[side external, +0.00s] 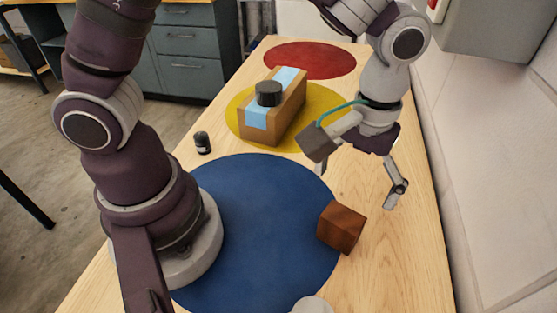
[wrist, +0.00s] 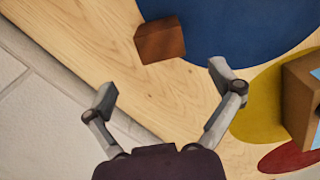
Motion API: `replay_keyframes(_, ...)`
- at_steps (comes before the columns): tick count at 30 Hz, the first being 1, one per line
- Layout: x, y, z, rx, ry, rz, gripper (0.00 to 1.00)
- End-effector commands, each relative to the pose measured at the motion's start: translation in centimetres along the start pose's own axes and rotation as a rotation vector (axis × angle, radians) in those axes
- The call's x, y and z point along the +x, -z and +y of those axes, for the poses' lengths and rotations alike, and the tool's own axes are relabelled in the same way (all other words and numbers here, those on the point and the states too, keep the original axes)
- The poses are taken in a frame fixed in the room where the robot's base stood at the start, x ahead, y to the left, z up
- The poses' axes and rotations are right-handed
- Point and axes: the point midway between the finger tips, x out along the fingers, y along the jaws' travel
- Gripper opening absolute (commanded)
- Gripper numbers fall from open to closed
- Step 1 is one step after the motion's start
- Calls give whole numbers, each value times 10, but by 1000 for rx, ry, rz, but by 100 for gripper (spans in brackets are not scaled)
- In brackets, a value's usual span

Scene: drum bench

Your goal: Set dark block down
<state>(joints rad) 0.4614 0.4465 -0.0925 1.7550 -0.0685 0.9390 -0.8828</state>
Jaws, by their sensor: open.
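The dark block (side external: 341,228), a reddish-brown wooden cube, rests at the right edge of the blue disc, partly over the bare wood. It also shows at the top of the wrist view (wrist: 160,41). My gripper (side external: 358,182) is open and empty, above the bench and behind the block in the side view. In the wrist view, the two fingertips of my gripper (wrist: 163,87) are spread wide with bare wood between them. The block lies beyond the fingertips, apart from them.
The blue disc (side external: 260,220) is mostly clear. A taped cardboard box (side external: 289,112) with a black round object (side external: 269,93) on top stands on the yellow disc (side external: 235,108). A small dark jar (side external: 202,142) stands left. A red disc (side external: 310,60) is empty. A wall (side external: 480,150) borders the right side.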

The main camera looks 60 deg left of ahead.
Motion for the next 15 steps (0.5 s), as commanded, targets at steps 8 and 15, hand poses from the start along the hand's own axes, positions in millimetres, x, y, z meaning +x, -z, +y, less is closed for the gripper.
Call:
replay_keyframes(8, -41, 8, -21, 44, -41, 54, 91)
replay_keyframes(15, -93, 7, -108, 238, -119, 305, 91)
